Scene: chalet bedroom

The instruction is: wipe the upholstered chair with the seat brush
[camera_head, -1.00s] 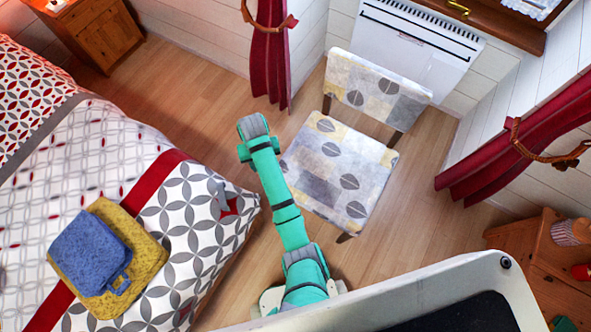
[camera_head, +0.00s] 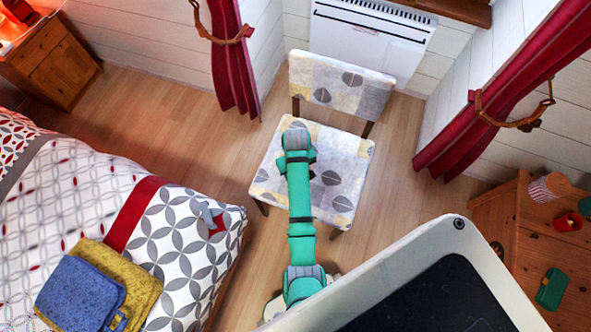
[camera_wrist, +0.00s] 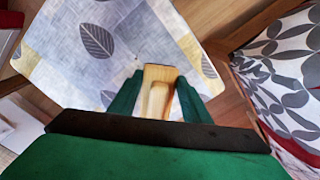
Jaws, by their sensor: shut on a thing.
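The upholstered chair (camera_head: 335,150) stands in the middle of the head view, its pale cover printed with grey leaves. Its seat also fills much of the wrist view (camera_wrist: 150,28). My gripper (camera_wrist: 157,95) is shut on the seat brush (camera_wrist: 158,73), of which a light wooden part shows between the green fingers. The brush appears near a seat edge in the wrist view; I cannot tell whether it touches the fabric. In the head view my arm reaches over the seat and hides the gripper and brush.
The bed (camera_head: 165,235) with a blue bag (camera_head: 80,292) and a yellow cloth (camera_head: 140,283) is on the left. A white heater (camera_head: 365,45) stands behind the chair. A wooden cabinet (camera_head: 500,220) is at right. Bare floor (camera_head: 150,120) lies between bed and wall.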

